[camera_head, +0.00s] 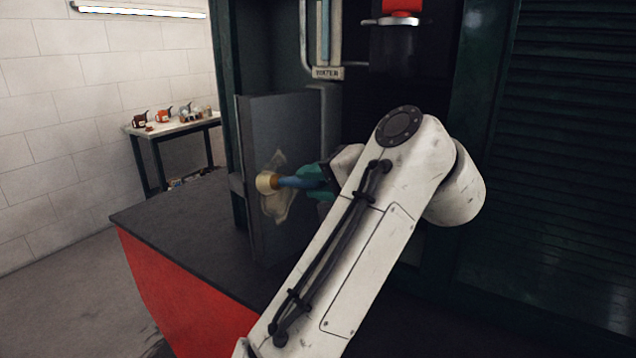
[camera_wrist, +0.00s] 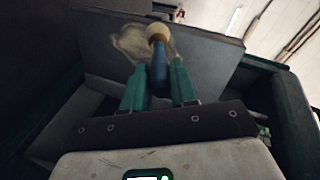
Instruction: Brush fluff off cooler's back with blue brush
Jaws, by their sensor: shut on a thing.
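The cooler (camera_head: 290,112) is a dark grey upright slab-like block on the dark platform, left of my arm. A pale fluff patch (camera_head: 277,212) clings to its face; it also shows in the wrist view (camera_wrist: 132,42). The blue brush (camera_head: 300,182) has a blue handle and a pale round head. My gripper (camera_head: 316,182), with green fingers, is shut on the handle (camera_wrist: 158,72). The brush head lies in front of the fluff and overlaps it in both views; I cannot tell whether it touches the face. The far side of the cooler is hidden.
A dark platform (camera_head: 180,228) with a red side lies below the cooler. A small table (camera_head: 172,128) with several mugs or cans stands at the back left by a white tiled wall. A gauge tube and a black pot-like part (camera_head: 394,45) are above. A dark louvred panel (camera_head: 560,150) stands at right.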

